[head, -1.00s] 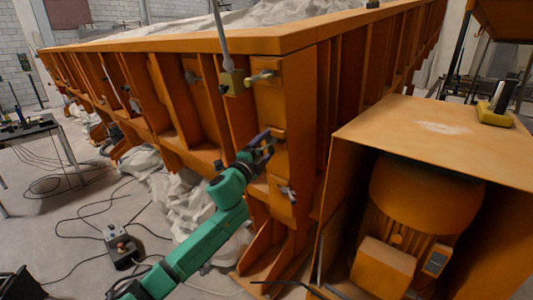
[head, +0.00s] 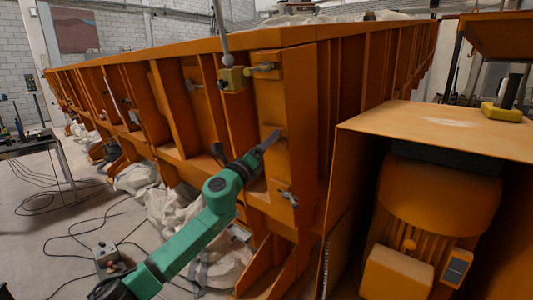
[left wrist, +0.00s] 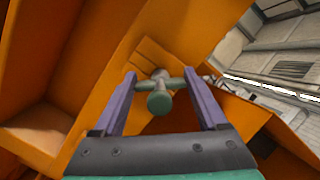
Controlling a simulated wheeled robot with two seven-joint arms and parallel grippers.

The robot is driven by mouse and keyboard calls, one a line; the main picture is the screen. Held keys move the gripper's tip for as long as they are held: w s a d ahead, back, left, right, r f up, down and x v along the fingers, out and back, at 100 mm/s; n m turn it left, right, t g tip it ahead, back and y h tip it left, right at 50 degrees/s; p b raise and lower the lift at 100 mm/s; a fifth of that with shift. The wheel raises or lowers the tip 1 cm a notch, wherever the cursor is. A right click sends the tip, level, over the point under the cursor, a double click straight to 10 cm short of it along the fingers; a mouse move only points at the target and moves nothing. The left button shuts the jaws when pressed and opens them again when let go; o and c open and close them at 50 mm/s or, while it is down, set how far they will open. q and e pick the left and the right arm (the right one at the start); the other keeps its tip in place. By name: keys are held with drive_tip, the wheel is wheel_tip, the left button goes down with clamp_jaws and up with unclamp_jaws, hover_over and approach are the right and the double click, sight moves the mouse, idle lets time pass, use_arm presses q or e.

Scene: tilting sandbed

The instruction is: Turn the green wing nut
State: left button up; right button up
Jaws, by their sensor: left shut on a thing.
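The green wing nut (left wrist: 159,101) sits on a small orange plate on the side of the sandbed, in the left wrist view. Its round end faces the camera and its wings reach out to both sides. My left gripper (left wrist: 163,88) has one purple finger on each side and is shut on the wings. In the head view, my left gripper (head: 272,139) is at the orange side near the corner, its fingers nearly edge-on. The wing nut cannot be made out there. My right gripper is not in view.
A yellowish handle (head: 262,67) sticks out above my left gripper, beside a metal rod. A grey wing nut (head: 289,198) is below it. An orange motor housing (head: 435,125) stands at the right. A control box (head: 108,260) and cables lie on the floor.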

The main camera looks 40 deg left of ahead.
use_arm(q)
drive_tip(key=m+b, duration=0.1)
drive_tip(key=m+h+b, duration=0.1)
drive_tip(key=m, duration=0.1)
drive_tip(key=m+b, duration=0.2)
drive_tip(key=shift+f+t, duration=0.25)
drive_tip(key=shift+t, duration=0.05)
drive_tip(key=shift+r+m+h+b, duration=0.25)
drive_tip(key=shift+m+h+b, duration=0.35)
drive_tip(key=shift+m+b, duration=0.75)
drive_tip(key=shift+m, duration=0.25)
drive_tip(key=o, duration=1.3)
drive_tip(key=shift+s, duration=0.1)
